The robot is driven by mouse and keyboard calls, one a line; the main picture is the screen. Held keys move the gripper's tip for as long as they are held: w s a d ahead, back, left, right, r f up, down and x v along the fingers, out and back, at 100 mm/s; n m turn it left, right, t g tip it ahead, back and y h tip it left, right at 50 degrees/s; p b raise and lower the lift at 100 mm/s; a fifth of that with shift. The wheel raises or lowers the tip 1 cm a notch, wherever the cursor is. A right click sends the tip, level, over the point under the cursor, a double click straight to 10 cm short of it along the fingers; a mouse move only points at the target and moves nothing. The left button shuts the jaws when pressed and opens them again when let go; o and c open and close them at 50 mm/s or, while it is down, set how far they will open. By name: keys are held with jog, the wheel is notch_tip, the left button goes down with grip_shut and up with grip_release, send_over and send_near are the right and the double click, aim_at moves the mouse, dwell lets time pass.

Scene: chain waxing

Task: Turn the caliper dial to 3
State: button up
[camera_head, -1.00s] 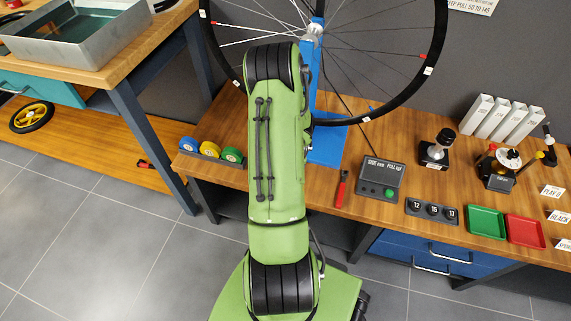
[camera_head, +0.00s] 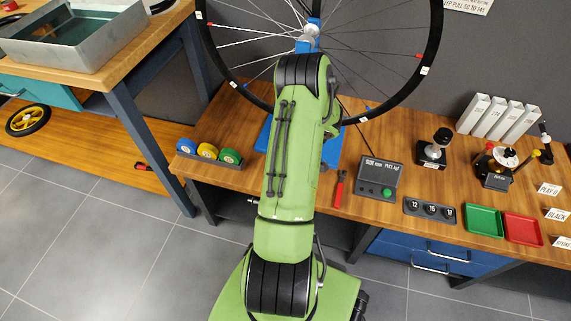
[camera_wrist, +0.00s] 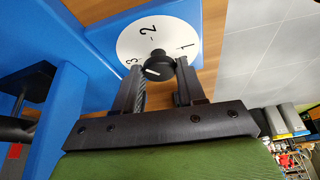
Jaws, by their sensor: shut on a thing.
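In the wrist view a round white dial plate (camera_wrist: 180,30) with black numerals 1, 2 and 3 sits on a blue part. A black knob (camera_wrist: 156,66) stands at its middle, with a short pale line on it. I cannot tell for sure which numeral the line points at. My gripper (camera_wrist: 158,75) has a finger on each side of the knob and is shut on it. The 3 lies just beside the left finger, the 1 near the right one. In the head view my arm hides the gripper and the dial.
The blue wheel stand (camera_head: 332,150) holds a spoked wheel (camera_head: 424,69) on the wooden bench (camera_head: 385,140). Right of it are a red-handled tool (camera_head: 339,188), a gauge box (camera_head: 379,175), and green (camera_head: 484,220) and red trays (camera_head: 523,228). Coloured rolls (camera_head: 207,151) lie left.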

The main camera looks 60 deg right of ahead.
jog(key=n, duration=0.2)
jog(key=n+y, duration=0.2)
jog(key=n, duration=0.1)
jog(key=shift+d+n+g, duration=0.25)
jog(key=shift+n+g, duration=0.05)
jog(key=shift+g, duration=0.1)
jog(key=n, duration=0.2)
jog(key=n+g+y, duration=0.1)
jog(key=n, duration=0.1)
jog(key=shift+w+d+n, duration=0.1)
jog(key=shift+w+n, duration=0.05)
jog(key=shift+n, duration=0.15)
jog(key=o, duration=1)
jog(key=shift+o, duration=0.3)
jog(key=shift+y, duration=0.3)
notch_tip(320, 180, up, 10)
jog(key=p, duration=0.3)
